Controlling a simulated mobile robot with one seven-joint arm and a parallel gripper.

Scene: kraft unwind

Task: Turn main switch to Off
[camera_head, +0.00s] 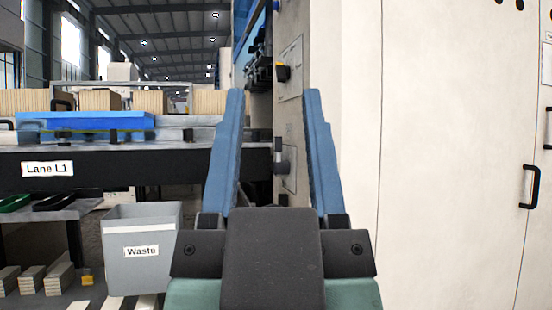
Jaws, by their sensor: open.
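My gripper (272,94) is open and empty, with its two blue fingers pointing away from me at a narrow grey machine panel (293,115). Between and beyond the fingers, a dark rotary handle (278,157) sticks out from the lower part of this panel, seen nearly edge-on. Higher up, just above the fingertips, a black knob with a yellow part (282,73) sits on the same panel. I cannot tell which of the two is the main switch, nor read their positions. The labels beside them are too small and slanted to read.
A large cream cabinet (450,150) with a black door handle (531,186) fills the right.

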